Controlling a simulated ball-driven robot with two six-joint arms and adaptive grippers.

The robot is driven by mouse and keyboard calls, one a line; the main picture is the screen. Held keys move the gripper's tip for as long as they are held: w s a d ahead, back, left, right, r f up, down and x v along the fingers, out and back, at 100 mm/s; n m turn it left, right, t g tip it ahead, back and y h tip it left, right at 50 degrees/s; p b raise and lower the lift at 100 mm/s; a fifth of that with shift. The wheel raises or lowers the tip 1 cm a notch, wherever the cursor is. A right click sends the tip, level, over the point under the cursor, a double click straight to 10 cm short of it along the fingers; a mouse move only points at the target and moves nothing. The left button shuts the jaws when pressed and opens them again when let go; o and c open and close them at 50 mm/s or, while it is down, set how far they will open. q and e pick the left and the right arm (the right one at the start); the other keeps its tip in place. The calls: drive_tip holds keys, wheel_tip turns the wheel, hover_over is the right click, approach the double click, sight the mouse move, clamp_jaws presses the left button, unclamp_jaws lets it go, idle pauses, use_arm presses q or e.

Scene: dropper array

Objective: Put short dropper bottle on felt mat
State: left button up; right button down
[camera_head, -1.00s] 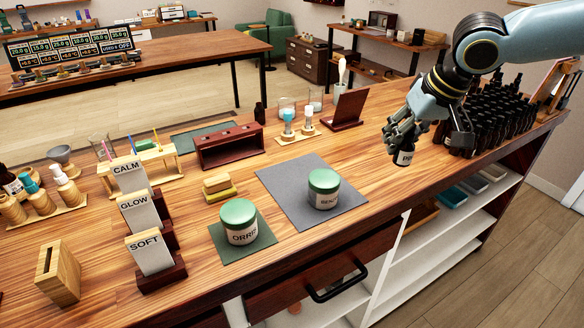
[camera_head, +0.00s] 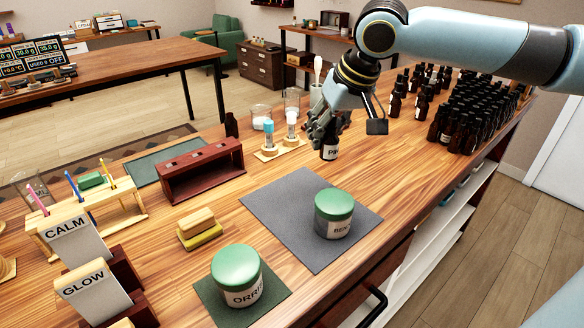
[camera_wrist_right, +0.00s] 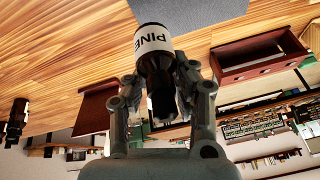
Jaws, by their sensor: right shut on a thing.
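My right gripper (camera_head: 326,132) is shut on a small dark dropper bottle (camera_head: 330,151) with a white label. The right wrist view shows the bottle (camera_wrist_right: 152,42) between the fingers of the gripper (camera_wrist_right: 160,75), its label reading PINE. In the head view, the bottle is behind the grey mat (camera_head: 277,208), past its back right edge and apart from it. A green-lidded jar (camera_head: 334,222) stands on the right part of this mat; its left part is bare. My left gripper is not in view.
A second green-lidded jar (camera_head: 236,284) stands on a green mat (camera_head: 277,289) at the front. A dark red rack (camera_head: 200,175), yellow blocks (camera_head: 200,230) and stands with cards lie to the left. Many dark bottles (camera_head: 470,115) crowd the back right.

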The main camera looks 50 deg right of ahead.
drive_tip(key=w+a+f, duration=0.1)
drive_tip(key=a, duration=0.1)
drive_tip(key=a+f, duration=0.1)
drive_tip(key=w+a+f, duration=0.1)
drive_tip(key=a, duration=0.1)
drive_tip(key=shift+w+a+f, duration=0.3)
drive_tip(key=shift+a, duration=0.05)
drive_tip(key=shift+w+a+f, duration=0.1)
drive_tip(key=shift+a+f, duration=0.05)
drive_tip(key=shift+a, duration=0.1)
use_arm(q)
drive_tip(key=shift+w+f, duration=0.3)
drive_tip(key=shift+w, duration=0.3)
use_arm(e)
drive_tip(key=shift+f, duration=2.05)
drive_tip(key=c, duration=1.1)
unclamp_jaws()
drive_tip(key=shift+f, duration=0.1)
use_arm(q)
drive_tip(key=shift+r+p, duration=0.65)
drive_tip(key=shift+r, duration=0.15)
use_arm(e)
drive_tip(key=v, duration=1.2)
